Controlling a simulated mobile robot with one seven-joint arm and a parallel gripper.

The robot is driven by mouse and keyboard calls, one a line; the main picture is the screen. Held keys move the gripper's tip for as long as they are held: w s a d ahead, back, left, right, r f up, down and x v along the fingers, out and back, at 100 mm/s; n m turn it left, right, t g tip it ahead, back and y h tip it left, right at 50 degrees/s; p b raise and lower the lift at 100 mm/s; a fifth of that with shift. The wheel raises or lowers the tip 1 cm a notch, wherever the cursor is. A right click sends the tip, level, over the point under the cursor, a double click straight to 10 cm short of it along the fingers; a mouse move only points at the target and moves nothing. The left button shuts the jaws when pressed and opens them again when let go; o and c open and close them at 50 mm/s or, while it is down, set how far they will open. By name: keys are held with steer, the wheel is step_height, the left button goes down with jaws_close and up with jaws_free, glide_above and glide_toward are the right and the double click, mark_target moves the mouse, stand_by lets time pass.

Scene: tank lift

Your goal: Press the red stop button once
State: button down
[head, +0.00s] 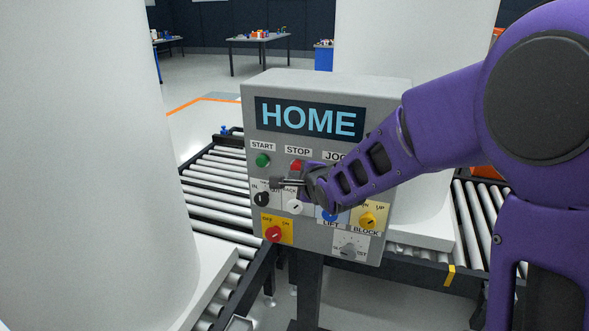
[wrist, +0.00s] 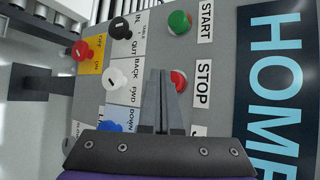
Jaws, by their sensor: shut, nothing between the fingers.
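The red stop button (head: 296,164) sits under the STOP label on the grey control panel (head: 350,92), right of the green start button (head: 262,160). In the wrist view the red button (wrist: 179,79) is partly covered by my gripper's finger. My gripper (head: 275,184) is shut and empty in front of the panel. Its tips are below and left of the red button in the head view. In the wrist view the shut fingertips (wrist: 160,74) lie just left of the button. I cannot tell how far they are from the panel face.
Below the buttons are a black knob (head: 261,199), a white knob (head: 294,207), a blue one, a yellow knob (head: 368,220) and a red knob on a yellow plate (head: 273,233). The display (head: 310,119) reads HOME. Roller conveyors (head: 214,190) and large white tanks (head: 90,180) flank the panel.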

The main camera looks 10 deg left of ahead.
steer(key=shift+w, duration=0.2)
steer(key=shift+w+d+p, duration=0.1)
steer(key=shift+w+p, duration=0.2)
steer(key=shift+w, duration=0.2)
stand_by(0.6)
steer(key=shift+s, duration=0.1)
steer(key=shift+s+b, duration=0.35)
steer(key=shift+s, duration=0.5)
steer(key=s+b, duration=0.2)
steer(key=s, duration=0.4)
steer(key=shift+a, duration=0.3)
stand_by(0.4)
